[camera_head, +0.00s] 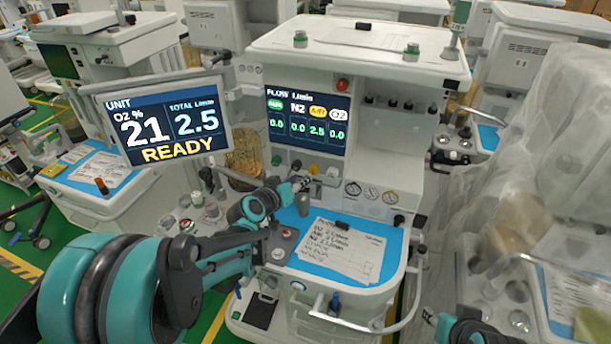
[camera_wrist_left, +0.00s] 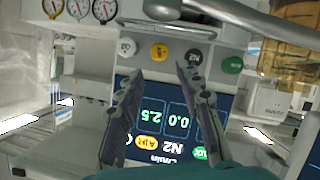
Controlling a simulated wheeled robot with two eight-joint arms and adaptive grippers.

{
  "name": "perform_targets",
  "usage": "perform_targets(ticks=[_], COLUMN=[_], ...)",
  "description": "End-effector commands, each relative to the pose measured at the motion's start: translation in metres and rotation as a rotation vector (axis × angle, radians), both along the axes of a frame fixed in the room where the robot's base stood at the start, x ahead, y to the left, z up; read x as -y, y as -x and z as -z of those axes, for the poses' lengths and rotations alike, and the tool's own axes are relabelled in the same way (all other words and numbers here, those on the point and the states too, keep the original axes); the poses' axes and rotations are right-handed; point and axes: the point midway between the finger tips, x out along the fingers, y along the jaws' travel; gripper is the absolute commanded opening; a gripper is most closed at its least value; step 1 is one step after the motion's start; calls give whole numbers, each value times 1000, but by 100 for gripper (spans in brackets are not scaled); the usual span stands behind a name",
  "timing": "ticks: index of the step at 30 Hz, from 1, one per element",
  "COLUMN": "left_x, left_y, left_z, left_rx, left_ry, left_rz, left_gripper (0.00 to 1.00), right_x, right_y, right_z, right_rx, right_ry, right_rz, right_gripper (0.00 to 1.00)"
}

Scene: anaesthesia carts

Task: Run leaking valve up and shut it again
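The flow screen (camera_head: 308,118) on the middle cart reads 2.5 under the yellow AIR label and 0.0 under the others. The unit monitor (camera_head: 168,121) reads O2 21, total 2.5, READY. Below the flow screen is a row of valve knobs: green (camera_wrist_left: 232,65), black (camera_wrist_left: 194,57), yellow (camera_wrist_left: 159,52) and white (camera_wrist_left: 126,47). My left gripper (camera_head: 301,184) is just in front of this row. In the left wrist view its fingers (camera_wrist_left: 158,72) are spread and empty, pointing at the yellow and black knobs. My right gripper (camera_head: 432,318) is at the bottom right, its fingers unclear.
A handwritten paper (camera_head: 343,250) lies on the cart's blue mat (camera_head: 377,230), with a small metal cylinder (camera_head: 303,204) near the left gripper. Gauges (camera_head: 371,192) sit right of the knobs. A plastic-draped cart (camera_head: 540,140) stands at the right. A rail (camera_head: 365,322) curves along the front.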

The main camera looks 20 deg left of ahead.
Motion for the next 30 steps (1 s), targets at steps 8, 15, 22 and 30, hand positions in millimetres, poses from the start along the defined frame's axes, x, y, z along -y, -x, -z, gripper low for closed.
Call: perform_targets(ticks=[8, 15, 22, 30], left_x=[-4, -4, -4, 33], left_y=[22, 22, 23, 71], left_z=[-9, -9, -9, -10], left_rx=[1, 0, 0, -117], left_ry=[0, -1, -1, -60], left_rz=[-1, 0, 0, 68], left_gripper=[36, 36, 36, 36], right_x=[0, 0, 0, 0], right_y=[0, 0, 0, 0], right_z=[0, 0, 0, 3], right_rx=[0, 0, 0, 0], right_ry=[0, 0, 0, 0], right_rz=[0, 0, 0, 0], right_gripper=[40, 40, 40, 40])
